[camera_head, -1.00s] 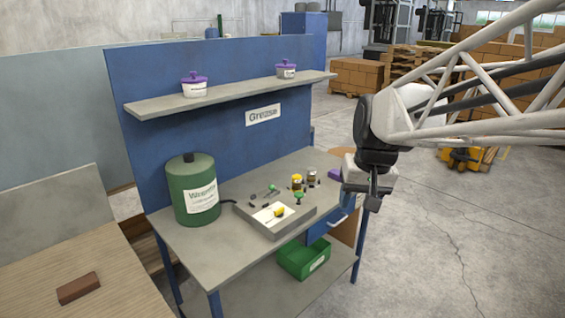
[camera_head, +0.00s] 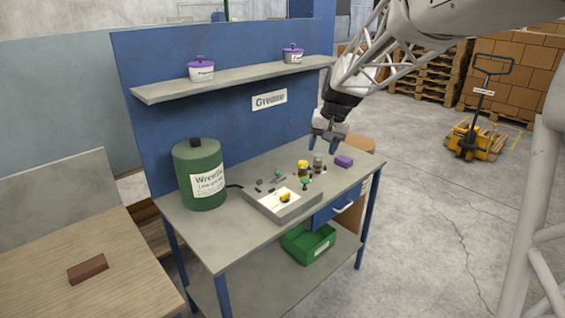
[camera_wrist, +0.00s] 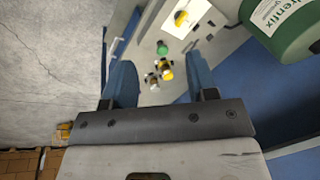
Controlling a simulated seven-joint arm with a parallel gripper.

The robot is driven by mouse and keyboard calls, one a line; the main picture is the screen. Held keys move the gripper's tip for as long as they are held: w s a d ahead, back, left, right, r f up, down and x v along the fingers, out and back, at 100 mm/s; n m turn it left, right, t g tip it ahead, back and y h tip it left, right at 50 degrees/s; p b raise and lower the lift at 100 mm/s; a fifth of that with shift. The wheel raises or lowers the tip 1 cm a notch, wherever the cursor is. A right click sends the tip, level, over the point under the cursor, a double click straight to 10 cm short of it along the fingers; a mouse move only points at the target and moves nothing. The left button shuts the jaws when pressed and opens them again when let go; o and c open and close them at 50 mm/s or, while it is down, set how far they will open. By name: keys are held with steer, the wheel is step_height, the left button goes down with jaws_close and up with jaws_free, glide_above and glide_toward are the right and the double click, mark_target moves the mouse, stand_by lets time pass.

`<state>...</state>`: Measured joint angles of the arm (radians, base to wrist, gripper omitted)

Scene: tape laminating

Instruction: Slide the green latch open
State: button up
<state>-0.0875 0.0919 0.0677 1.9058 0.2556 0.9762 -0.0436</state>
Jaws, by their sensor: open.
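A low grey panel box (camera_head: 297,211) sits on the bench. A small green knob (camera_head: 277,173) stands among dark fittings at its rear edge, and a green mushroom-shaped knob (camera_head: 305,181) stands at its right. I cannot tell which of them is the latch, or its position. My gripper (camera_head: 325,147) is open and empty, pointing down above the back right of the bench, apart from the panel. In the wrist view, a green knob (camera_wrist: 162,47) shows beyond and between my fingertips (camera_wrist: 157,58).
Yellow (camera_head: 303,167) and brown (camera_head: 318,162) jars and a purple block (camera_head: 343,161) stand right of the panel. A large green canister (camera_head: 199,175) is at left. A shelf (camera_head: 235,78) with purple-lidded pots hangs behind. A green bin (camera_head: 307,243) sits below.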

steer(key=w+a+f, duration=0.3)
steer(key=w+f, duration=0.2)
steer(key=w, duration=0.3)
steer(key=w+a+f+y, duration=0.1)
steer(key=w+a+f, duration=0.3)
steer(key=w+f, duration=0.2)
steer(key=w+a+f+g, duration=0.1)
steer(key=w+a+f, duration=0.3)
steer(key=w, duration=0.7)
steer(key=shift+f+y, duration=0.3)
steer(key=shift+f, duration=0.55)
steer(key=shift+x, duration=3.95)
